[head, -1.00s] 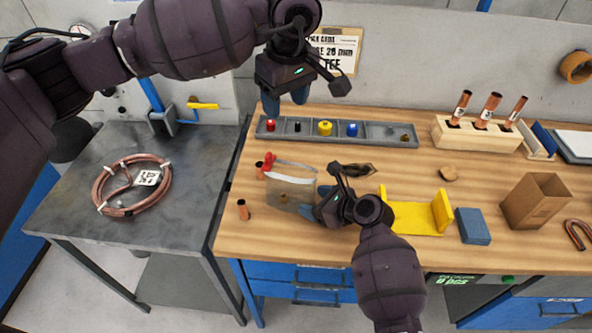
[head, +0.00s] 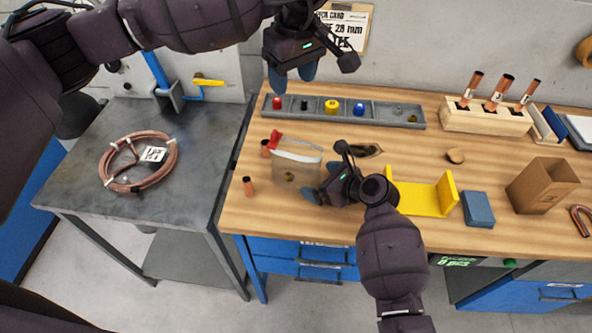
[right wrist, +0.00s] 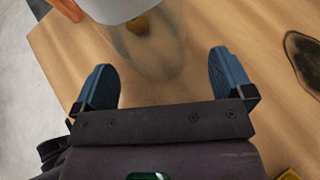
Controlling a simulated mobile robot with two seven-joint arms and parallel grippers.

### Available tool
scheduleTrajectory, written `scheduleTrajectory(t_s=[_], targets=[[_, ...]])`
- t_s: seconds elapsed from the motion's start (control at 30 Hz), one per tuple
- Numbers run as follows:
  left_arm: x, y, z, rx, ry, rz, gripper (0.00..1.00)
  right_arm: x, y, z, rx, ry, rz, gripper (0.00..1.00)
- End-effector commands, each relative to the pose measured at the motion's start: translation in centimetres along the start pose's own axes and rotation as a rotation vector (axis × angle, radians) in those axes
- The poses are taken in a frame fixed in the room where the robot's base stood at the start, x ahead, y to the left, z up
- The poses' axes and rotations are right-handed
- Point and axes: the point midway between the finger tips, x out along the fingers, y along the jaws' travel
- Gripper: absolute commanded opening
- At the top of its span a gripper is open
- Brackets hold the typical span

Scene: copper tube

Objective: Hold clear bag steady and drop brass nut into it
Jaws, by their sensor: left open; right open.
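The clear bag (head: 296,157) stands on the bench with a pale rim and a red piece (head: 276,137) at its upper left corner. A small brass-coloured piece, probably the nut (head: 290,177), shows low through its wall; it also shows in the right wrist view (right wrist: 140,23). My right gripper (head: 321,181) is open just right of the bag, low over the bench. In the right wrist view nothing is between its fingers (right wrist: 163,78), and the bag is beyond them. My left gripper (head: 293,76) is open and empty, raised above the parts tray.
The grey parts tray (head: 290,115) holds coloured pieces and a small brass-coloured piece (head: 412,118). A yellow bracket (head: 420,197), blue block (head: 478,208) and cardboard box (head: 540,184) lie right. A dark oval (head: 367,151) lies behind my right gripper.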

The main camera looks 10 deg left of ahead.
Motion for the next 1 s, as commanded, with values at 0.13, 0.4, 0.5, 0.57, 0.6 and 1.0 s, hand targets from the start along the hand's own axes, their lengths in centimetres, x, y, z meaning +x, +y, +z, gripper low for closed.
scheduleTrajectory(t_s=[0.13,0.4,0.5,0.57,0.6,1.0], targets=[[0.0,0.0,0.0,0.000,0.000,0.000,0.55,-1.3,-0.1,-0.1,0.001,-0.001,-0.003,0.99],[0.0,0.0,0.0,0.000,0.000,0.000,0.55,-6.1,0.0,-0.1,0.000,0.000,-0.004,0.99],[0.0,0.0,0.0,0.000,0.000,0.000,0.55,-8.0,-0.1,-0.1,0.000,0.001,-0.003,0.99],[0.0,0.0,0.0,0.000,0.000,0.000,0.55,-8.9,0.0,-0.1,0.000,0.001,-0.003,0.99],[0.0,0.0,0.0,0.000,0.000,0.000,0.55,-9.5,0.0,-0.1,0.000,0.000,-0.003,0.99],[0.0,0.0,0.0,0.000,0.000,0.000,0.55,-11.9,0.0,-0.1,0.001,0.001,0.000,0.99]])
